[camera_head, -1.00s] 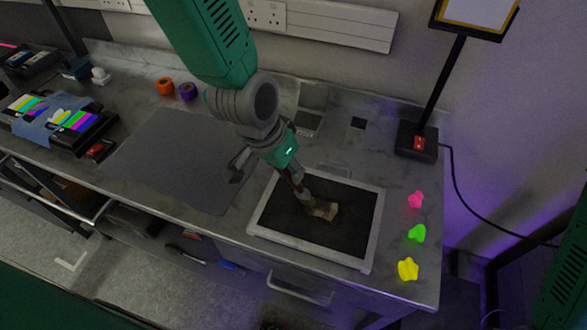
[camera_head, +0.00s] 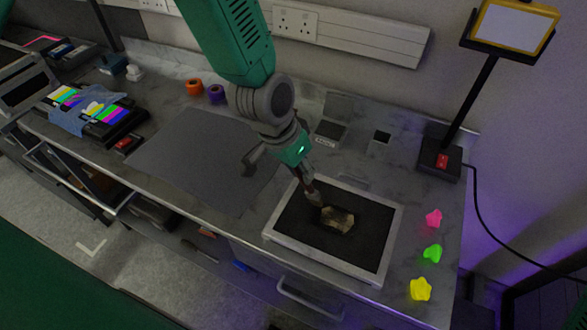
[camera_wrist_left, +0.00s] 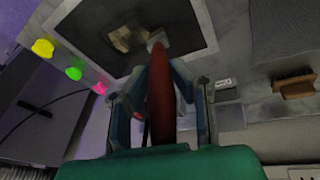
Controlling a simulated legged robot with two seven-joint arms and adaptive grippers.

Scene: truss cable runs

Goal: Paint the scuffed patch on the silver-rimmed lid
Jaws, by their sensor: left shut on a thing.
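The silver-rimmed lid (camera_head: 391,243) lies flat on the bench, with a dark centre. The scuffed patch (camera_head: 338,220) is an uneven tan and brown area on its dark face; it also shows in the left wrist view (camera_wrist_left: 122,38). My left gripper (camera_head: 305,180) is above the lid's back-left part, shut on a brush with a red handle (camera_wrist_left: 159,95). The brush points down, and its pale tip (camera_wrist_left: 156,38) is at the patch's edge. I cannot tell whether it touches. My right gripper is not in view.
Pink (camera_head: 433,218), green (camera_head: 432,252) and yellow (camera_head: 421,289) lumps lie right of the lid. A lamp (camera_head: 441,160) stands behind them. A grey mat (camera_head: 195,160) lies left, with orange (camera_head: 194,87) and purple (camera_head: 216,94) rolls behind it.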

